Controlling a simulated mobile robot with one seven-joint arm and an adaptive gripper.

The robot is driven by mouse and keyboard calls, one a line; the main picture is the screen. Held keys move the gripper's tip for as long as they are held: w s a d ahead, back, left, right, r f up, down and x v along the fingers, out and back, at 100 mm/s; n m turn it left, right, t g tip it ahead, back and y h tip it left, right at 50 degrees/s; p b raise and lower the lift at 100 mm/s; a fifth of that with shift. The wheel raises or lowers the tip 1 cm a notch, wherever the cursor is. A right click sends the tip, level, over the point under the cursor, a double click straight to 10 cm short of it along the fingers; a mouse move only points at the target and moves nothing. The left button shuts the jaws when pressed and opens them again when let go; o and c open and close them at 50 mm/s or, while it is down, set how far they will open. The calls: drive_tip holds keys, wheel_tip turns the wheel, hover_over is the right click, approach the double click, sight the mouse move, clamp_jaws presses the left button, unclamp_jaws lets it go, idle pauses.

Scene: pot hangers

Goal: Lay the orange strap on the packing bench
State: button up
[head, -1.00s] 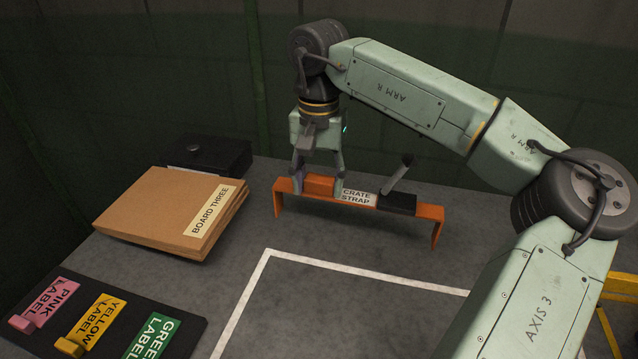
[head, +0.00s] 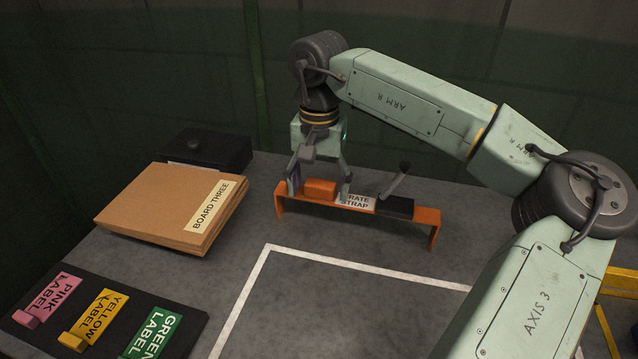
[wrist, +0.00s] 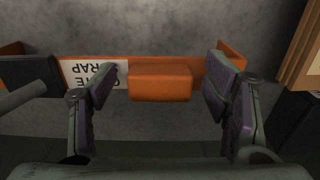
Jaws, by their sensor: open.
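The orange strap (head: 422,214) lies across the far part of the grey packing bench (head: 330,290), its bent ends pointing down and appearing to meet the bench top. It carries an orange block, a white "CRATE STRAP" label and a black buckle with a raised lever. In the wrist view, the strap's orange block (wrist: 160,83) sits between the fingers, with a gap on each side. My gripper (head: 319,188) is open, pointing down over the block. One finger covers the start of the label in the head view.
A stack of brown boards (head: 165,210) marked "BOARD THREE" lies left of the strap, with a black box (head: 205,150) behind. Pink, yellow and green labels sit on a dark mat (head: 190,335) at front left. The white-outlined area (head: 350,300) in front of the strap is clear.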

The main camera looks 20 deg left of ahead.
drive_tip(key=shift+r, duration=0.15)
wheel_tip(320, 180, up, 12)
drive_tip(key=b, duration=0.1)
idle(1.5)
